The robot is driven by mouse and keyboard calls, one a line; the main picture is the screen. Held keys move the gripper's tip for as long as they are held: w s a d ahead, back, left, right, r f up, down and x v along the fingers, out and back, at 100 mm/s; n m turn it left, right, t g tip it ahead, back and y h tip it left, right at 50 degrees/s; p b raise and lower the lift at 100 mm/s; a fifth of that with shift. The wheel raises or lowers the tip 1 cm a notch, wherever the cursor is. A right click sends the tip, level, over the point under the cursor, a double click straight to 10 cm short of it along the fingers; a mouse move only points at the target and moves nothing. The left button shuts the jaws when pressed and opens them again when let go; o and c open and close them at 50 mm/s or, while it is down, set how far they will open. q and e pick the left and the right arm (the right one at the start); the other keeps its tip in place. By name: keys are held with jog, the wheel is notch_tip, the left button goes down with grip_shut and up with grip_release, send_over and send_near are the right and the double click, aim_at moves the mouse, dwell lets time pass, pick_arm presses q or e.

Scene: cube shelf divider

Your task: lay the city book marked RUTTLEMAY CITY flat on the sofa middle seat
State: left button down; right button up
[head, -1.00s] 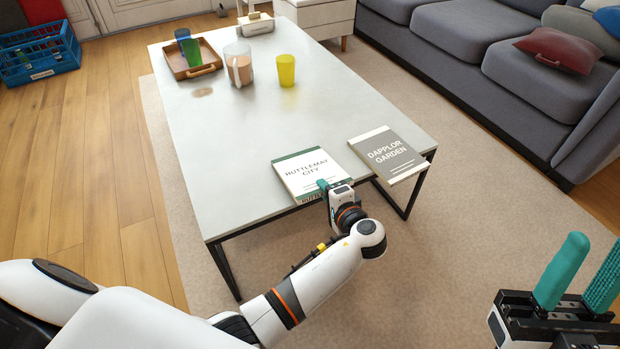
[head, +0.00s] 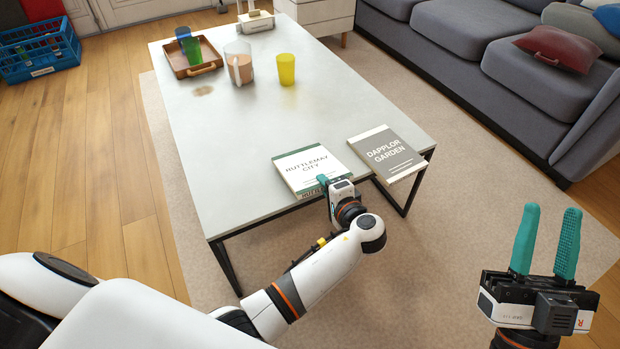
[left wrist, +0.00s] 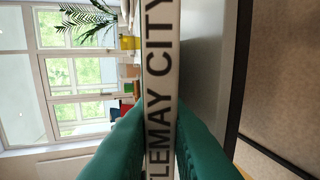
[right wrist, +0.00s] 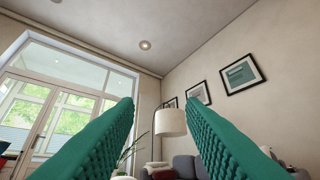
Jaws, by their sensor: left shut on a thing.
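The city book marked RUTTLEMAY CITY (head: 308,168) lies at the near edge of the low table, cover up, with its spine toward me. My left gripper (head: 326,184) is shut on its spine side. In the left wrist view the lettered spine (left wrist: 160,80) stands between the two green fingers (left wrist: 150,140). The sofa (head: 480,50) is at the upper right; its middle seat (head: 540,75) looks bare in the part I see. My right gripper (head: 545,240) is open and empty over the rug at the lower right. It also shows open in the right wrist view (right wrist: 165,115).
The DAPPLOR GARDEN book (head: 387,153) lies just right of the city book, overhanging the table edge. A yellow cup (head: 287,70), a clear pitcher (head: 239,66) and a wooden tray (head: 205,68) stand farther back on the table (head: 230,140). A red cushion (head: 567,48) lies on the sofa.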

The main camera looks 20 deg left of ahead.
pick_arm(q)
jog(key=shift+r+p, duration=0.3)
jog(key=shift+r, duration=0.1)
pick_arm(e)
jog(key=shift+w+a+f+g+h, duration=0.1)
jog(key=shift+w+f+g+h, duration=0.4)
jog(key=shift+w+f+g, duration=0.5)
